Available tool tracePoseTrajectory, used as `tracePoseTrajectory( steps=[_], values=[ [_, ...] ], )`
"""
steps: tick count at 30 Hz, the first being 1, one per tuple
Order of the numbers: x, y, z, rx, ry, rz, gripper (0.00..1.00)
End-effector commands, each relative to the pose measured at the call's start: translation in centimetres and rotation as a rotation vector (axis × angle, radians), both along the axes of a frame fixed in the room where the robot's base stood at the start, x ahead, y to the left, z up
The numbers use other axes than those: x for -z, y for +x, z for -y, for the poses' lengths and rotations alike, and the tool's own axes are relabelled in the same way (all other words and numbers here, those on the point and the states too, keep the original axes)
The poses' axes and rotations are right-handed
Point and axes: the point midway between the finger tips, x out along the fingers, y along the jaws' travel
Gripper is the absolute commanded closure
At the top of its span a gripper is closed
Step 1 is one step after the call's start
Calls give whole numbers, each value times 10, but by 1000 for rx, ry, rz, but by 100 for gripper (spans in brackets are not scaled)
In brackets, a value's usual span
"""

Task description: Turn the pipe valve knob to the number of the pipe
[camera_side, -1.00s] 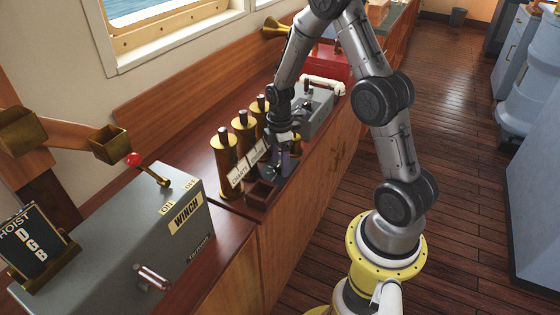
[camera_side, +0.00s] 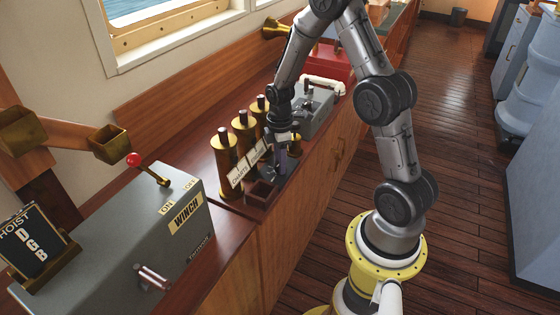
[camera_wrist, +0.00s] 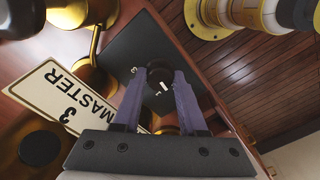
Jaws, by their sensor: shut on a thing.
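My gripper (camera_side: 282,162) points down at the counter beside the brass pipes. In the wrist view, its purple fingers (camera_wrist: 160,75) are shut on a round black knob (camera_wrist: 161,78) with a short white mark. The knob sits on a dark square plate (camera_wrist: 136,47). A cream sign (camera_wrist: 60,96) beside the plate reads "MASTER" and "3". In the side view, several upright brass pipes with dark tops stand in a row, the nearest one (camera_side: 227,152) at the left. A sign (camera_side: 240,175) in front of it reads "CHARTS".
A grey winch box (camera_side: 120,245) with a red-tipped lever (camera_side: 150,170) stands at the near left. A grey box (camera_side: 314,112) and a white pipe (camera_side: 325,83) lie beyond my gripper. The wooden floor (camera_side: 440,150) to the right is clear.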

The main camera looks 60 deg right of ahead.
Motion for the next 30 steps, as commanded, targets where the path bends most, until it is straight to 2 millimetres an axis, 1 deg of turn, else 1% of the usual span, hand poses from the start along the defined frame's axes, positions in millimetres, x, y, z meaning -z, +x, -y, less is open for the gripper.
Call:
tracePoseTrajectory(
  steps=[8,30],
  values=[
    [-1,0,0,231,-1,1,100],
    [-1,0,0,934,0,0,100]
  ],
)
